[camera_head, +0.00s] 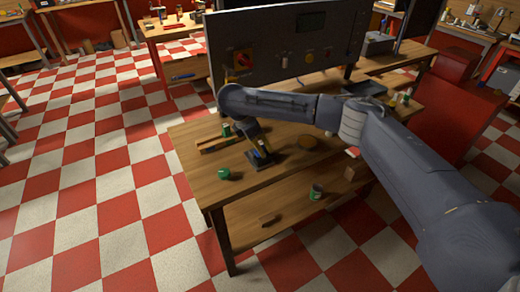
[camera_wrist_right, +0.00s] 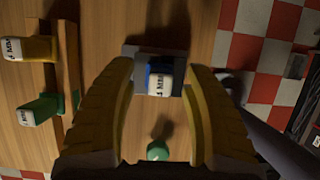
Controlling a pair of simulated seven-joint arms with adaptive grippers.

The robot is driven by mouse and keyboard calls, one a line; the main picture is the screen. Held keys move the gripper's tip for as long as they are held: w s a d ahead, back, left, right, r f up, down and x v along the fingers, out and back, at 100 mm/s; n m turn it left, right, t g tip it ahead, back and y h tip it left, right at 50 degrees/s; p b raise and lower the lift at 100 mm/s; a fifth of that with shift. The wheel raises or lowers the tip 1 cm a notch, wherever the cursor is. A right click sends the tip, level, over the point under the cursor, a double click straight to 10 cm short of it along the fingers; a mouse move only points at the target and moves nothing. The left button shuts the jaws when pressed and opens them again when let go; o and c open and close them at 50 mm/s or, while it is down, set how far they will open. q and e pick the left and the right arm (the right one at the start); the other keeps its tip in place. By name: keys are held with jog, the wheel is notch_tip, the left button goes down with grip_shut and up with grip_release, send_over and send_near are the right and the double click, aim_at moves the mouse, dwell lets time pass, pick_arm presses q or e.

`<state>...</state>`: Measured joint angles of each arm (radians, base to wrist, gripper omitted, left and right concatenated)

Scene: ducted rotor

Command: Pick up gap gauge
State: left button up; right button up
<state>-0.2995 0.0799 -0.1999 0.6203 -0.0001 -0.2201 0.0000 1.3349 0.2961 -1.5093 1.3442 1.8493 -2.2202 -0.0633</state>
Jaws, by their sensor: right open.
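A blue gap gauge (camera_wrist_right: 163,84) with a white label ending in "MM" sits at a dark grey block (camera_wrist_right: 140,82) on the wooden table. In the wrist view it lies between the two yellow finger pads of my right gripper (camera_wrist_right: 162,72). The gripper is open, with gaps between the pads and the gauge. In the head view my right gripper (camera_head: 259,151) points down over the dark block, hiding most of the gauge. A yellow gauge (camera_wrist_right: 32,48) and a green gauge (camera_wrist_right: 38,110) stand in a wooden rack (camera_wrist_right: 68,75) to the left. My left gripper is not in view.
A small green round object (camera_head: 223,174) stands near the table's front edge. A large grey panel (camera_head: 285,45) rises behind the workspace. A green can (camera_head: 316,191) stands on the lower shelf (camera_head: 285,205).

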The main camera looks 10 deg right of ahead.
jog(key=shift+c, duration=0.4)
grip_shut()
